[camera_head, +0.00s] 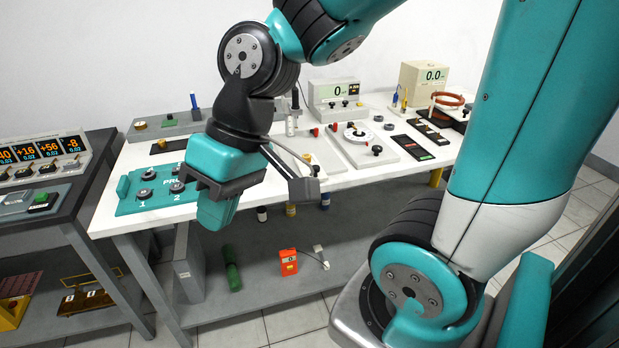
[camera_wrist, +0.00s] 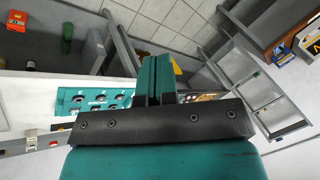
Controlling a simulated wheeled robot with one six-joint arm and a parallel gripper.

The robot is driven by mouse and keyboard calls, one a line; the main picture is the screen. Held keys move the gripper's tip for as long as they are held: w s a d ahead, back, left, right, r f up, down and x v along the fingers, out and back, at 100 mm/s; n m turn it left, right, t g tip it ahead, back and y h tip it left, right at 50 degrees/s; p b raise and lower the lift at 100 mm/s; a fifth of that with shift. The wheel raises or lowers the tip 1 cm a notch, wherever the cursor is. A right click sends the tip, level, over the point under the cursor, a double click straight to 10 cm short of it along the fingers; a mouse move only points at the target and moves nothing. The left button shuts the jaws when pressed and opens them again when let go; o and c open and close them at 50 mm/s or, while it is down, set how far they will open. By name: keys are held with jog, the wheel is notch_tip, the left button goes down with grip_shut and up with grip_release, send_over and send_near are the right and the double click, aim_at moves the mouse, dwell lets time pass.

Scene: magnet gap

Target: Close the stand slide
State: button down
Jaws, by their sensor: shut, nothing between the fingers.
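A pale grey stand (camera_head: 326,160) with red and black knobs lies on the white table, just right of my forearm in the head view. My arm covers part of it, and I cannot tell for sure which part is the slide or how far open it stands. My gripper (camera_head: 213,214) points down at the table's front edge, left of and apart from the stand. Its teal fingers are together and empty, as the wrist view (camera_wrist: 155,72) also shows. The stand is not clear in the wrist view.
A teal panel (camera_head: 130,207) with round sockets lies left of my gripper. Right of the stand are a grey dial unit (camera_head: 384,157) and dark strips (camera_head: 412,147). Meters (camera_head: 333,92) stand behind. A lower shelf (camera_head: 255,265) holds an orange meter (camera_head: 288,262).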

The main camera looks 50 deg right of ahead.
jog(key=w+d+f+m+t+b, duration=0.2)
jog(key=w+d+f+m+b, duration=0.1)
jog(key=w+d+f+m, duration=0.4)
jog(key=m+t+h+b, duration=0.6)
jog(key=m+t, duration=0.2)
jog(key=m, duration=0.7)
send_near(317, 174)
jog(key=x, duration=0.4)
jog(key=shift+w, duration=0.35)
jog(key=shift+w+d+f, duration=0.1)
jog(key=shift+w+f, duration=0.1)
jog(key=shift+w, duration=0.45)
jog(key=shift+p, duration=0.3)
